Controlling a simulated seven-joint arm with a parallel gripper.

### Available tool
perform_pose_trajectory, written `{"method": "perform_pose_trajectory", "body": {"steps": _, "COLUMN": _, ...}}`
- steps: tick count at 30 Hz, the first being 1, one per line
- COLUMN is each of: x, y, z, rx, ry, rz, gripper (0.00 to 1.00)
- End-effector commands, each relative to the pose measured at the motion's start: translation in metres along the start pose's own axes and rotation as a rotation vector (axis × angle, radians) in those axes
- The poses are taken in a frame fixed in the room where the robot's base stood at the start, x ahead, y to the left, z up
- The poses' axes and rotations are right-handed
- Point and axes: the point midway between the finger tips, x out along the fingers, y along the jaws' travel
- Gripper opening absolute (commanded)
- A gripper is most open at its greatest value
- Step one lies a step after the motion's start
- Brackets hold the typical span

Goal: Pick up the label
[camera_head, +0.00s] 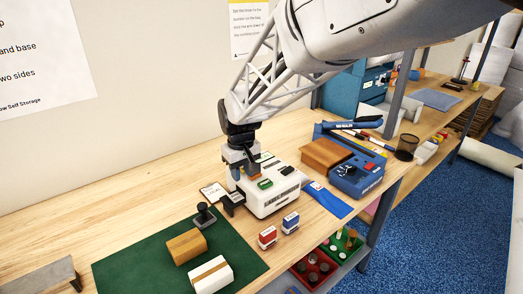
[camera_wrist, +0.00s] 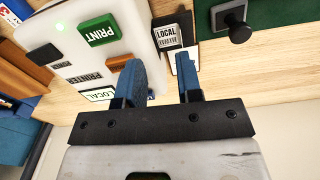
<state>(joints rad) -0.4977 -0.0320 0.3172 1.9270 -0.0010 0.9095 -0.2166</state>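In the head view the black ledge (camera_head: 233,199) stands at the printer's left front corner. My gripper (camera_wrist: 160,68) is open, its two blue fingers apart with nothing seen between them. The label shows just past the fingertips, apart from them as far as I can tell. In the head view my gripper (camera_head: 245,174) points down over the printer's left end and hides part of it.
A white card (camera_head: 213,192) lies left of the printer. A black stamp (camera_head: 204,216), a brown carton (camera_head: 186,247) and a white carton (camera_head: 211,274) stand on the green mat (camera_head: 135,262). Red and blue stampers (camera_head: 267,237) stand in front. A blue machine (camera_head: 355,175) is at right.

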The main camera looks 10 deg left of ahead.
Motion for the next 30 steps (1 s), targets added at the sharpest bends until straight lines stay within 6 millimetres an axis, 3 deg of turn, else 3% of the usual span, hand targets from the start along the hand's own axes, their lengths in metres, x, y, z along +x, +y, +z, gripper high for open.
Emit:
{"method": "perform_pose_trajectory", "body": {"steps": 3, "x": 0.014, "y": -0.015, "z": -0.022, "rx": -0.04, "ry": -0.011, "rz": -0.003, "gripper": 0.33}}
{"method": "perform_pose_trajectory", "body": {"steps": 9, "x": 0.025, "y": -0.026, "z": -0.037, "rx": -0.07, "ry": -0.019, "rz": -0.006, "gripper": 0.33}}
{"method": "perform_pose_trajectory", "body": {"steps": 20, "x": 0.026, "y": -0.026, "z": -0.038, "rx": -0.071, "ry": -0.019, "rz": -0.006, "gripper": 0.33}}
{"method": "perform_pose_trajectory", "body": {"steps": 30, "x": 0.047, "y": -0.026, "z": -0.038, "rx": -0.071, "ry": -0.019, "rz": -0.006, "gripper": 0.33}}
